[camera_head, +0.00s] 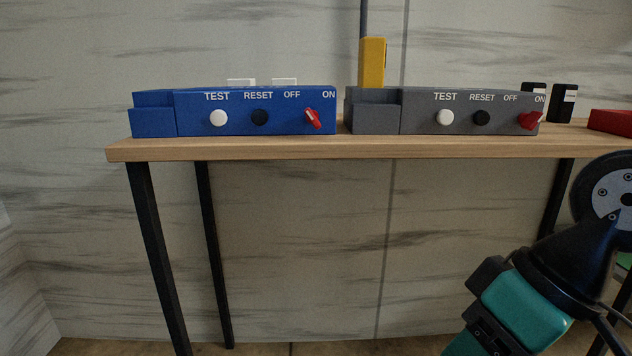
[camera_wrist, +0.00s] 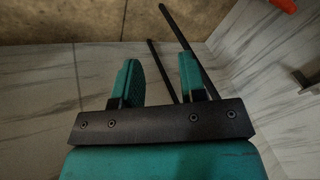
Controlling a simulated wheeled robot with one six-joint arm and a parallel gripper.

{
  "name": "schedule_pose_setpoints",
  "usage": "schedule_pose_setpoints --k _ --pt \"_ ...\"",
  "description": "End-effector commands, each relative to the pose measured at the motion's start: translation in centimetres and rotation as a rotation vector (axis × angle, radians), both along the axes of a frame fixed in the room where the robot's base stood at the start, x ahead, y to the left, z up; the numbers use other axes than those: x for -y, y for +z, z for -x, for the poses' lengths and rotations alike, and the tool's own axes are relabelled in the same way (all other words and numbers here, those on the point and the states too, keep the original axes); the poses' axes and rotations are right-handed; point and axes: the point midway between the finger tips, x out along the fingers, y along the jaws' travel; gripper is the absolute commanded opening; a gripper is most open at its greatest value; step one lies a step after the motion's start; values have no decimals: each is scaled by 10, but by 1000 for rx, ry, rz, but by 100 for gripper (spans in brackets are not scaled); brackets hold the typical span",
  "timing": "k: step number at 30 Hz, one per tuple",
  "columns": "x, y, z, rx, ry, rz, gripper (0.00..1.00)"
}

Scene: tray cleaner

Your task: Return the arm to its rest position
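My arm shows at the lower right of the head view, in front of the table and below its top. Its teal wrist part points down and left, and the fingertips are out of that frame. In the wrist view my gripper (camera_wrist: 157,80) has its two teal fingers apart, with a clear gap between them and nothing held. Beyond the fingers are the floor and the marble wall, with thin black table legs (camera_wrist: 168,75) behind them.
A wooden table (camera_head: 240,149) carries a blue box (camera_head: 190,115) and a grey box (camera_head: 415,118), each with buttons and a red switch. A yellow object (camera_head: 372,62) stands behind the grey box. Black items (camera_head: 563,103) and a red object (camera_head: 612,121) sit at the right. The floor beneath looks clear.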

Motion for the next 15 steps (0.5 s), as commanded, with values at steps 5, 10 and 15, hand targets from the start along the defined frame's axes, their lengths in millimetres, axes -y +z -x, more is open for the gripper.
schedule_pose_setpoints --k 5,10,15 --pt "0 19 23 -55 76 76 38" --pt "0 54 23 -53 75 74 38" --pt "0 100 22 -52 74 72 38"
